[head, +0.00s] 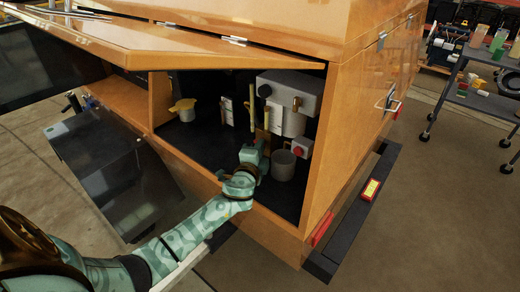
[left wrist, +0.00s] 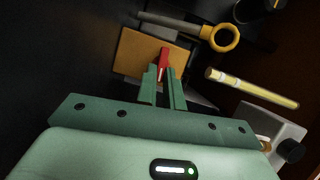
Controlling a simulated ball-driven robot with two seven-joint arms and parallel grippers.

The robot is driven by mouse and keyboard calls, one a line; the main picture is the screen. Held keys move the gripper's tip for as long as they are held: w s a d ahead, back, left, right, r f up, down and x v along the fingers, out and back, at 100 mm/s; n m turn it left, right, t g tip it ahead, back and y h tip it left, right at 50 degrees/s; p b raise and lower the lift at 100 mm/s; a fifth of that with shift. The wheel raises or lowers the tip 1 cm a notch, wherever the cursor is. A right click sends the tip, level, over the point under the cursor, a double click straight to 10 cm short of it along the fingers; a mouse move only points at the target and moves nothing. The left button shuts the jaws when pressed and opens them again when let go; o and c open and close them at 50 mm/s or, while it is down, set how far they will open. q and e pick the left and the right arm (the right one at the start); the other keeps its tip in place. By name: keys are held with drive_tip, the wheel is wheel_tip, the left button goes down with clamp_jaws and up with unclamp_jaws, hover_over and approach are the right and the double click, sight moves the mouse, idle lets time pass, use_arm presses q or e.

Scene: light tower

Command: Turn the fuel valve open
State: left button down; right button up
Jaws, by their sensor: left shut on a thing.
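The fuel valve appears as a small red handle (left wrist: 163,57) in front of an orange-tan plate (left wrist: 138,55) in the left wrist view. My left gripper (left wrist: 164,75) has its two green fingers closed on the red handle. In the head view, my left arm reaches into the open compartment, and the left gripper (head: 258,146) is at the plate near the back. The handle is hidden there by my gripper. My right gripper is in neither view.
A yellow dipstick ring (left wrist: 224,39) and a yellow-striped tube (left wrist: 252,87) are close to my fingers. A grey cup (head: 283,166), a red-button box (head: 300,147) and a grey box (head: 290,97) stand right of the gripper. A yellow cap (head: 183,108) stands left. The raised orange door (head: 180,48) hangs above.

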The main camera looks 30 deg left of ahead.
use_arm(q)
drive_tip(key=c, duration=1.5)
unclamp_jaws()
drive_tip(key=shift+s+d, duration=0.2)
drive_tip(key=shift+s, duration=0.15)
drive_tip(key=p+v, duration=0.2)
drive_tip(key=v, duration=1.3)
drive_tip(key=shift+s, duration=0.3)
